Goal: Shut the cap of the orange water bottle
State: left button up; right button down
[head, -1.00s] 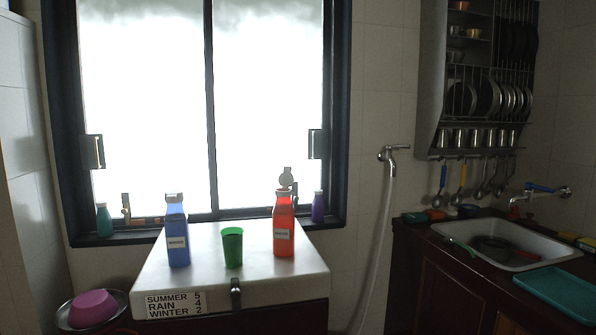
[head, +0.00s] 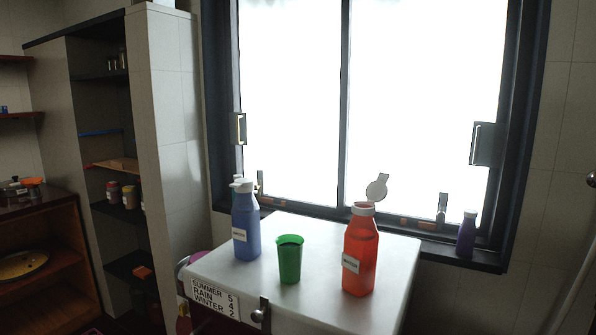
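The orange water bottle (head: 360,255) stands upright on the right part of the white box top. Its round white cap (head: 377,187) is flipped open and stands up above the bottle's mouth, against the window. A white label faces the front of the bottle. Neither of my grippers shows in the head view.
A green cup (head: 290,259) and a blue bottle (head: 245,222) with a white cap stand left of the orange bottle on the white box (head: 402,262). A purple bottle (head: 467,235) stands on the window sill. Shelves (head: 105,150) are at the left. The box top in front of the bottles is clear.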

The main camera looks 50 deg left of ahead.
aim_at(377, 191)
jog(key=u, duration=0.7)
jog(key=i, duration=0.55)
jog(key=u, duration=1.15)
jog(key=i, duration=0.35)
jog(key=z, duration=0.3)
